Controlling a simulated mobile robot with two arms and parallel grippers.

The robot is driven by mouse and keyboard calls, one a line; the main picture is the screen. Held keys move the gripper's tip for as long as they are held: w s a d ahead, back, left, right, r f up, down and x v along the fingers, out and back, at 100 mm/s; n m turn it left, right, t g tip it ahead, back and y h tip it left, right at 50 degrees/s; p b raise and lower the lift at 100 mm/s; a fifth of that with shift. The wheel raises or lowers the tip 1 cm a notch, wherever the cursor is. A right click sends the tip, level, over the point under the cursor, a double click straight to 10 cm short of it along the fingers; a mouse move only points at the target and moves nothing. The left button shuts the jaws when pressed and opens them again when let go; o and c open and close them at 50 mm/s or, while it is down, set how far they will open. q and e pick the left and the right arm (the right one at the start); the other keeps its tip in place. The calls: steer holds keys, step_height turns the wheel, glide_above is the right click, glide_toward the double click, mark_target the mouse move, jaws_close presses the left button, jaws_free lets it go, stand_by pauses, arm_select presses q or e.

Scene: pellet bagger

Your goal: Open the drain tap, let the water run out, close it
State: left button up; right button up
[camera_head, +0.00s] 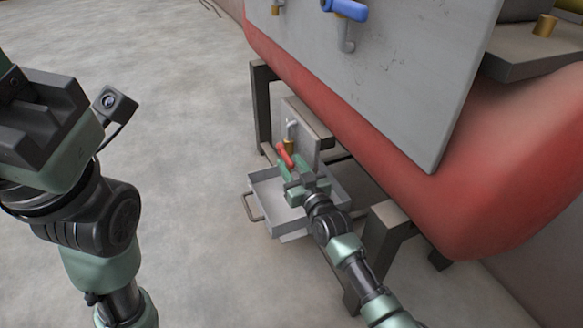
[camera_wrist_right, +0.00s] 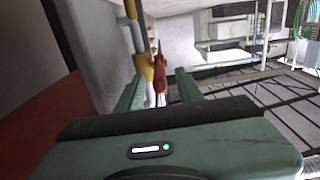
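The drain tap has a brass body (camera_head: 289,144) and a red lever (camera_head: 284,155), low beside a grey plate under the red tank. In the right wrist view the red lever (camera_wrist_right: 160,80) stands beside the brass body (camera_wrist_right: 143,68). My right gripper (camera_head: 292,176) is open at the lever. Its fingers (camera_wrist_right: 158,92) stand apart, with the lever showing in the gap; I cannot tell whether they touch it. A grey metal tray (camera_head: 262,188) lies below the tap. No running water can be made out. My left gripper's body (camera_head: 45,125) shows at left; its fingertips cannot be made out.
The red tank (camera_head: 500,190) on dark legs (camera_head: 262,105) and a large grey panel (camera_head: 400,70) with a blue-handled valve (camera_head: 345,10) overhang the tap. The tray's handle (camera_head: 251,208) points left. The concrete floor (camera_head: 190,120) on the left is clear.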

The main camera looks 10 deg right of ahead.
jaws_close()
steer(key=shift+f, duration=0.1)
stand_by(1.2)
